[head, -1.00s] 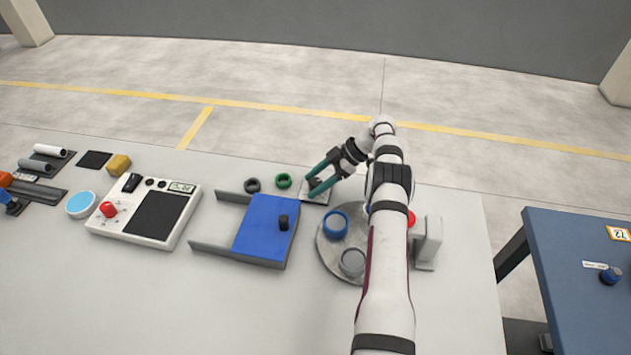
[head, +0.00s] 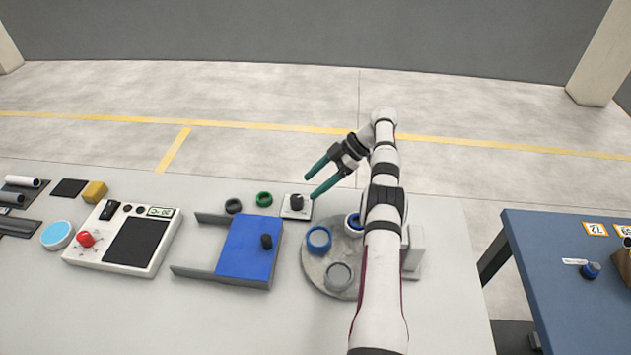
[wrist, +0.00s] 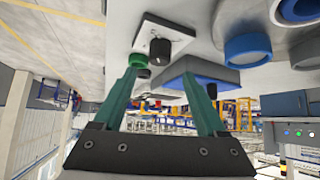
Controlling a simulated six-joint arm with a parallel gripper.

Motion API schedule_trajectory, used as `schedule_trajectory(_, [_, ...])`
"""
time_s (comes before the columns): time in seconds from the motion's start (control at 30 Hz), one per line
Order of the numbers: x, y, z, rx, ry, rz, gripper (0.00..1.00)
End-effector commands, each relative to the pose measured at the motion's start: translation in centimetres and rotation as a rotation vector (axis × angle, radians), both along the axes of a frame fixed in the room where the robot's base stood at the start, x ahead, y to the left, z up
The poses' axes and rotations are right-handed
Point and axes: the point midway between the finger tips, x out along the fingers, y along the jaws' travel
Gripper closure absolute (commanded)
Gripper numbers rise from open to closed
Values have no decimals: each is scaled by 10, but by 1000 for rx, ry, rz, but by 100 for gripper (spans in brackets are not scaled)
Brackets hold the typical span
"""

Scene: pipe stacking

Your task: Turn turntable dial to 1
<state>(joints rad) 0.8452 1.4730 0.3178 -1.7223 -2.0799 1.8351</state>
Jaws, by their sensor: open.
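The dial is a black knob (head: 296,201) on a small white plate (head: 290,213) on the table, left of the turntable's far edge. The knob (wrist: 160,47) and plate (wrist: 178,30) also show in the wrist view. The markings are too small to read. My gripper (head: 311,188), with two green fingers, is open and empty. It is near the dial, apart from the knob, with the fingers pointing left. In the wrist view the fingertips (wrist: 162,68) lie either side of the knob's line. The grey turntable (head: 318,277) is partly hidden by my arm.
Blue rings (head: 319,240) and a grey ring (head: 339,276) sit on the turntable. A green ring (head: 264,199) and a dark ring (head: 233,206) lie left of the dial. A blue fixture (head: 250,245) is nearer. Floor lies beyond the table's far edge.

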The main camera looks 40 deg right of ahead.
Motion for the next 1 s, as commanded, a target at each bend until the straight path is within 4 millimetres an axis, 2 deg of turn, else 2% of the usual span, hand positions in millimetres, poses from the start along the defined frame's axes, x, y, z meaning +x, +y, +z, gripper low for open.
schedule_trajectory(0.13, [3,-2,10,22,-15,-42,26])
schedule_trajectory(0.27, [8,-8,44,87,-67,-245,26])
schedule_trajectory(0.37, [-6,-11,63,98,-84,-443,26])
schedule_trajectory(0.43, [-25,-8,67,80,-73,-567,26])
schedule_trajectory(0.6, [-72,4,63,17,-22,-752,26])
schedule_trajectory(0.7, [-82,9,58,0,-5,-786,26])
schedule_trajectory(0.77, [-80,11,53,-1,-1,-790,26])
schedule_trajectory(0.87, [-65,17,37,0,2,-788,26])
schedule_trajectory(1.0, [-38,27,9,1,3,-787,26])
